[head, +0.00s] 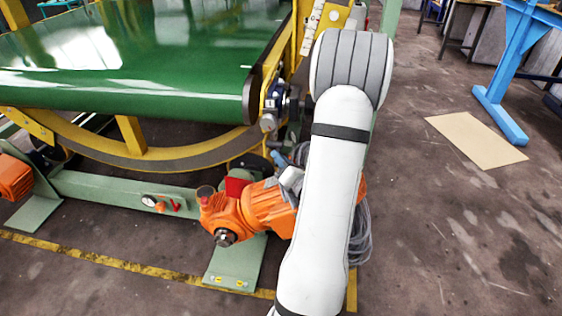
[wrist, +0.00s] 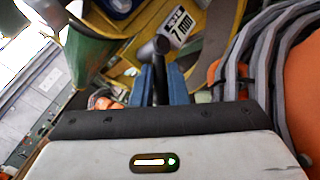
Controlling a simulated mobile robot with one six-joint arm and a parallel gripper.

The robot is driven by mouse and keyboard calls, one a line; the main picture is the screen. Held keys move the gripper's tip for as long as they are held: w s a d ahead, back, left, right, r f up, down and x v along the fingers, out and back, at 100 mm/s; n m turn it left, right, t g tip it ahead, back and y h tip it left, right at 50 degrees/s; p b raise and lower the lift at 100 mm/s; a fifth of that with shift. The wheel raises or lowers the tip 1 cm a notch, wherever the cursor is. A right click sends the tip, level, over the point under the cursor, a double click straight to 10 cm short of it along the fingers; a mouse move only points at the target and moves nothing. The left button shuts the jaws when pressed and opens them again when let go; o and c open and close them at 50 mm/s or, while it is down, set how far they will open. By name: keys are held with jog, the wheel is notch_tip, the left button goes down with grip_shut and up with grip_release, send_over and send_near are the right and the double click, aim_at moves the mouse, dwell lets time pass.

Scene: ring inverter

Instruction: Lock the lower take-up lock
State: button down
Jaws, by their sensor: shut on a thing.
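In the wrist view, my gripper (wrist: 160,85) has its two blue fingers closed around a dark lever or handle (wrist: 161,46). The handle rises between the fingertips and ends in a rounded black head. I take it for the lower take-up lock, but its lower part is hidden between the fingers. A label reading "7 mm" (wrist: 181,27) sits on the yellow frame just behind it. In the head view, my white arm covers most of this spot. Only a bit of blue and grey shows left of the arm, so the lock itself cannot be made out there.
The green belt (head: 130,70) and its curved yellow frame (head: 170,160) stand at the left. An orange motor (head: 265,207) and grey cables (head: 361,235) lie close around my arm. The floor at the right is mostly clear, with a flat cardboard sheet (head: 476,139).

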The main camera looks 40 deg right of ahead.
jog(key=n+t+b, duration=0.1)
jog(key=f+b, duration=0.1)
jog(key=b, duration=0.1)
jog(key=shift+w+d+n+t, duration=0.15)
jog(key=shift+n+t, duration=0.25)
jog(key=shift+r, duration=0.1)
jog(key=c, duration=1.4)
grip_release()
jog(key=shift+c, duration=0.2)
jog(key=p+v, duration=0.6)
jog(key=p, duration=0.2)
jog(key=shift+v, duration=0.85)
